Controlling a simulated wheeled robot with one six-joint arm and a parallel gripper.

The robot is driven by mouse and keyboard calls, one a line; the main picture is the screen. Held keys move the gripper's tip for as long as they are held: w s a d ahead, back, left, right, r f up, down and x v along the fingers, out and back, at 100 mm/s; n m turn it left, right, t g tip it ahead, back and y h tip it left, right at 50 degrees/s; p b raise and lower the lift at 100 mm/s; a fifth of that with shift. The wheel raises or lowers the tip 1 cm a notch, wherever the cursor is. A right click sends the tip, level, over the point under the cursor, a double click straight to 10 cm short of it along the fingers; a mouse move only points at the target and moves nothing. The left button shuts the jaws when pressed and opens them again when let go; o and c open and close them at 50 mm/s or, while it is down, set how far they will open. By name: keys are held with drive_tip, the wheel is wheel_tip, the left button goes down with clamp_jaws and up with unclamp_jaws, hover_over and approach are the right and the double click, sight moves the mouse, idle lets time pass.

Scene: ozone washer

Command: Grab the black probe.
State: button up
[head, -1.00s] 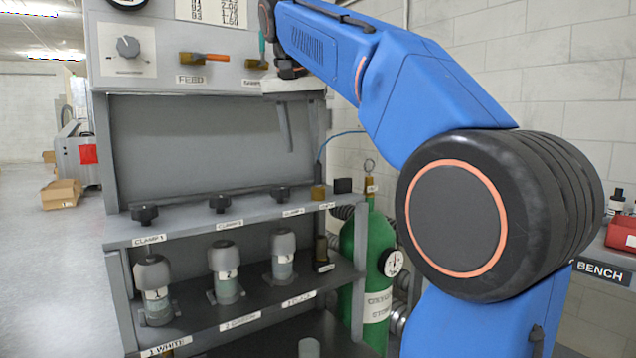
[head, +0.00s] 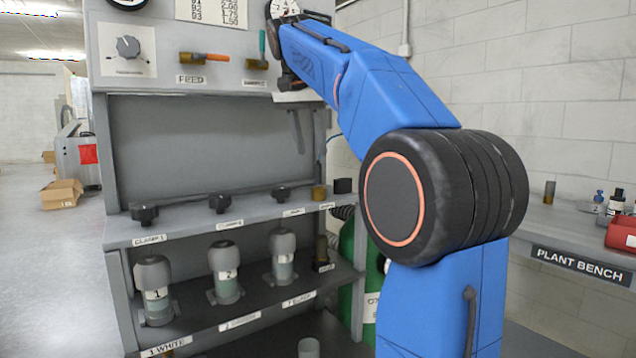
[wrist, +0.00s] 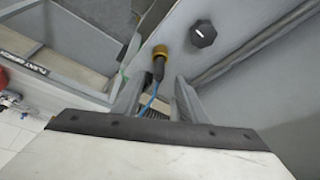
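The black probe (wrist: 157,70) shows in the wrist view as a short dark cylinder below a round brass collar (wrist: 160,51), with a blue cable (wrist: 150,103) running from its near end. In the wrist view the probe appears between and just beyond the fingertips; the depth gap is unclear. In the head view my gripper (head: 298,132) points down above the right end of the clamp shelf (head: 185,232), near a brass fitting (head: 318,192).
A black clamp knob (head: 281,194) stands left of the brass fitting. Several capped bottles (head: 226,272) stand on the lower shelf. A green cylinder (head: 347,245) is right of the rack, partly behind my arm. The plant bench (head: 560,235) is at far right.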

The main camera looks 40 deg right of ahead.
sight(316, 166)
drive_tip(key=shift+d+x, duration=0.2)
drive_tip(key=shift+x, duration=4.4)
drive_tip(key=shift+w+r, duration=0.1)
clamp_jaws()
